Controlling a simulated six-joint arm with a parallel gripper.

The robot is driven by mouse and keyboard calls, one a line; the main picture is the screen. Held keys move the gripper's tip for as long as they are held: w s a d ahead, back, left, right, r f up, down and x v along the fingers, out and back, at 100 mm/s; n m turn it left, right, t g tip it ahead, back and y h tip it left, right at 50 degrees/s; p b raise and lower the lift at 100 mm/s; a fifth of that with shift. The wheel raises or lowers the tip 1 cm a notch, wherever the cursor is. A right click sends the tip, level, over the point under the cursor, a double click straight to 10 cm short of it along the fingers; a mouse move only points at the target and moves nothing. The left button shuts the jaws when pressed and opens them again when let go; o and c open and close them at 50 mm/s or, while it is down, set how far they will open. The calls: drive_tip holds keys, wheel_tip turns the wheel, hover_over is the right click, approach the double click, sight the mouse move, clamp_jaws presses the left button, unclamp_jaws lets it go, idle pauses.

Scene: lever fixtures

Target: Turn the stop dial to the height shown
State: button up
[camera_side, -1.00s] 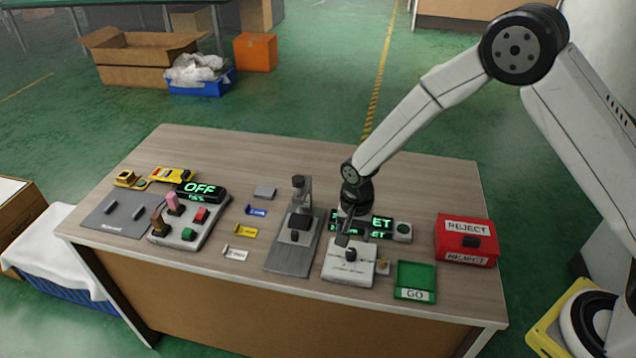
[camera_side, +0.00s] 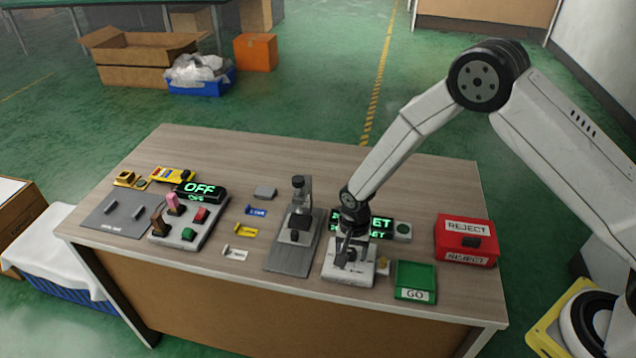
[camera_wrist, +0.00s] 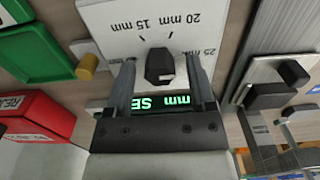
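The stop dial is a dark knob on a white plate (camera_side: 340,277) near the table's front. In the wrist view the black knob (camera_wrist: 160,66) sits on the white scale plate (camera_wrist: 110,22), with upside-down marks 15 mm, 20 mm and 25. My gripper (camera_wrist: 160,62) is open, one finger on each side of the knob with gaps showing. In the side view my gripper (camera_side: 347,256) points down over the plate and hides most of the knob. The green-lit display (camera_side: 381,222) stands behind it, partly covered by my arm; in the wrist view its text (camera_wrist: 165,103) is cut by the fingers.
A green GO tray (camera_side: 416,281) and red REJECT box (camera_side: 466,240) stand right of the plate. A grey stand with a post (camera_side: 298,210) is close on its left. A small brass knob (camera_wrist: 87,66) sits beside the plate. An OFF panel (camera_side: 199,190) is farther left.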

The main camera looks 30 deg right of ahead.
clamp_jaws()
drive_tip(key=shift+n, duration=0.3)
drive_tip(key=n, duration=0.5)
drive_tip(key=shift+n, duration=0.3)
drive_tip(key=n, duration=0.5)
drive_tip(key=shift+n, duration=0.3)
drive_tip(key=shift+o, duration=0.4)
unclamp_jaws()
